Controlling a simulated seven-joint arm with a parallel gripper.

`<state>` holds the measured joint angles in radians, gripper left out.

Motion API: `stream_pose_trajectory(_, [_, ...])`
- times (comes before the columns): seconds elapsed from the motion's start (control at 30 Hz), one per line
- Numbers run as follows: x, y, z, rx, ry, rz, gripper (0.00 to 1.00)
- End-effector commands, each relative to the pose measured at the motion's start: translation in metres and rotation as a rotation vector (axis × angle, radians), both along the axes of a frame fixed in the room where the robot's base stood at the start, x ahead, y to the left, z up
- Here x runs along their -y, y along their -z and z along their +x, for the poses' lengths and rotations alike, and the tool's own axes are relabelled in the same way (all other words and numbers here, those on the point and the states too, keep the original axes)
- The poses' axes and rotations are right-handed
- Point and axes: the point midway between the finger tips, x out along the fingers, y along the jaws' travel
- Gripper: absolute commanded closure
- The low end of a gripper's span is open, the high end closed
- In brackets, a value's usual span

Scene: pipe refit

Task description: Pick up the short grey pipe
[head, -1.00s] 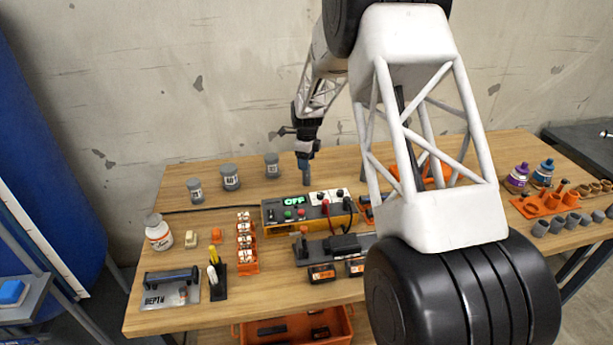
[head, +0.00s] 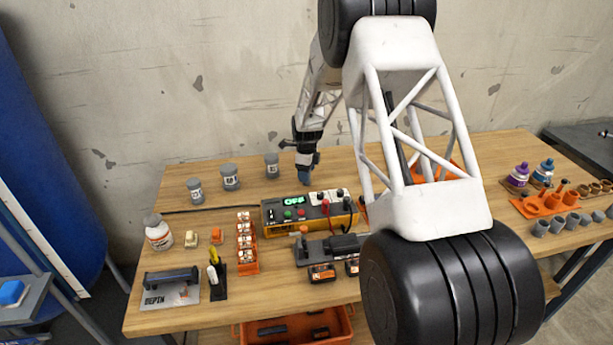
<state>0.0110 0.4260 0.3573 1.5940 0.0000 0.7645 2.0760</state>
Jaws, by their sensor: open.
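My gripper (head: 305,175) points down at the back middle of the table, behind the box with the green display. It is open, and its fingers are low, close to the tabletop. The upright grey pipe seen there a second ago is now mostly or wholly hidden by the gripper. I cannot tell whether the fingers touch it. Several short grey pipe pieces (head: 556,226) also lie in a row at the right end of the table, in front of an orange rack.
Grey jars (head: 230,177) stand left of my gripper. The box with the green display (head: 308,212) is in front of it. The orange rack (head: 545,203) and purple and blue bottles (head: 543,173) are at the right. My arm's links hide the table's right middle.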

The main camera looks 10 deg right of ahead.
Motion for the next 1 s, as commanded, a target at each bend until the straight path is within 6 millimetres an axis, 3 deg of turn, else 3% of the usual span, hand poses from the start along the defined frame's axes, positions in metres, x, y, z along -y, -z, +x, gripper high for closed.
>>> stream_pose_trajectory(0.47, [0.0,-0.0002,0.0001,0.0,0.0,0.0,0.37])
stream_pose_trajectory(0.8, [0.0,-0.0002,0.0001,0.0,0.0,0.0,0.89])
stream_pose_trajectory(1.0, [0.0,-0.0003,0.0001,0.0,0.0,0.0,0.9])
